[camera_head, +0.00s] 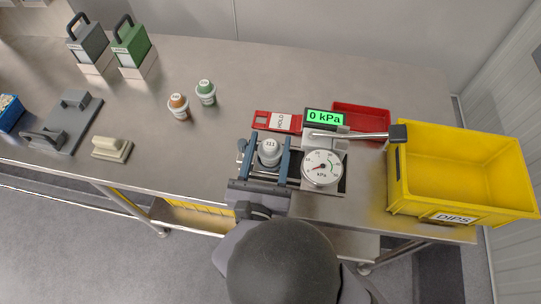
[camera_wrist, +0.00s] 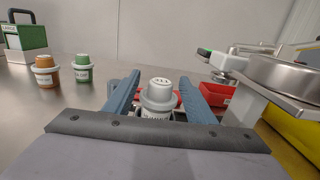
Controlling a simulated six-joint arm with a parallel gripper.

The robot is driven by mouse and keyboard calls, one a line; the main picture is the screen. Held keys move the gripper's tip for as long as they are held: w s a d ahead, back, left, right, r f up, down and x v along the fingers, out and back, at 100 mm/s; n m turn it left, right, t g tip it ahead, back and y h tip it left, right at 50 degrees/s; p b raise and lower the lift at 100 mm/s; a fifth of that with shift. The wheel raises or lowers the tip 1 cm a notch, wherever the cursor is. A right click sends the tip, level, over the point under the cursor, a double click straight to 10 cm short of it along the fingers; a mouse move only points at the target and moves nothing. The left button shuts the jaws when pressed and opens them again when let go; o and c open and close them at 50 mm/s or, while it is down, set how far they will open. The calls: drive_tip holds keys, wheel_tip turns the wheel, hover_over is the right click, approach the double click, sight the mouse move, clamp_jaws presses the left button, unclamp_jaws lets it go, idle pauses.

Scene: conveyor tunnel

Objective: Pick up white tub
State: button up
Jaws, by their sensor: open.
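The white tub (camera_head: 268,152) is a small pale cup with a lid marked with a number, and it stands at the press-like gauge station in the head view. In the wrist view the white tub (camera_wrist: 158,97) is upright between my two blue fingers. My gripper (camera_head: 264,152) is open, with one finger on each side of the tub; it also shows in the wrist view (camera_wrist: 158,92). I see gaps between the fingers and the tub. The tub's lower part is partly hidden in the wrist view.
The gauge (camera_head: 322,168), lever (camera_head: 360,135) and green display (camera_head: 325,118) stand close on the right. A red HOLD tray (camera_head: 262,122) and red bin (camera_head: 375,125) lie behind. A yellow DIPS crate (camera_head: 462,207) is at right. Orange (camera_head: 179,106) and green (camera_head: 206,92) tubs stand left.

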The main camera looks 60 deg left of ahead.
drive_tip(key=shift+s+d+f, duration=0.15)
drive_tip(key=shift+f, duration=0.35)
drive_tip(key=shift+s+d+f, duration=0.1)
drive_tip(key=shift+f, duration=0.4)
drive_tip(key=shift+p+x, duration=0.3)
drive_tip(key=shift+x, duration=2.2)
drive_tip(key=shift+c, duration=0.3)
drive_tip(key=c, duration=0.7)
